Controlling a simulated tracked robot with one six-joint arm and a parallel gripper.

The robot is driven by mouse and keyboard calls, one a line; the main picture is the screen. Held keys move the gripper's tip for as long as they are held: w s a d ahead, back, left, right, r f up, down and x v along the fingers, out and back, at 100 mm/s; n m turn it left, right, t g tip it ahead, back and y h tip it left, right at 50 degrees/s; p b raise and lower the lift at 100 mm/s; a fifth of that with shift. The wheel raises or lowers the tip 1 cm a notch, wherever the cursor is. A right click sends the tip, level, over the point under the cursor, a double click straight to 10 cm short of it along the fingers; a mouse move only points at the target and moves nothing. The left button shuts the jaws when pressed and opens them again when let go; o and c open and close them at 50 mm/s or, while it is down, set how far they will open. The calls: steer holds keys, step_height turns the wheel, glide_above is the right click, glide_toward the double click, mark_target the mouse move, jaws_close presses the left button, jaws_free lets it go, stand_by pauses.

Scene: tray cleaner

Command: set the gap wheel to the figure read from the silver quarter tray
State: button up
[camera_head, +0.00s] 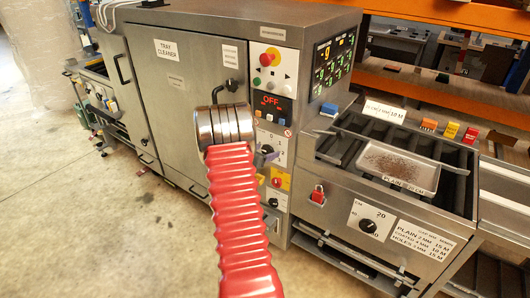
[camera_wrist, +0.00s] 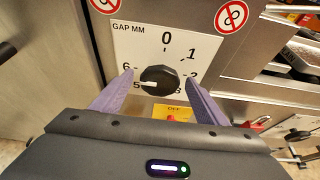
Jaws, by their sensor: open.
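In the wrist view the gap wheel (camera_wrist: 160,80) is a black knob on a white "GAP MM" plate (camera_wrist: 140,45). Its white mark points left, close to the 5; 0, 1, 2 and 6 also show around it. My gripper (camera_wrist: 160,75) is open, its purple fingers on either side of the wheel; I cannot tell whether they touch it. In the head view my red arm partly covers the panel. The silver quarter tray (camera_head: 426,180) lies on the dark rack at right, with brown crumbs in it. Its front lettering seems to read "PLAIN", the rest unclear.
The panel display (camera_head: 272,102) reads OFF. A CM dial (camera_head: 368,226) and red padlock (camera_head: 318,194) are at right. Open floor (camera_head: 100,230) lies left.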

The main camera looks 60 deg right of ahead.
steer(key=shift+d, duration=0.2)
steer(key=c, duration=1)
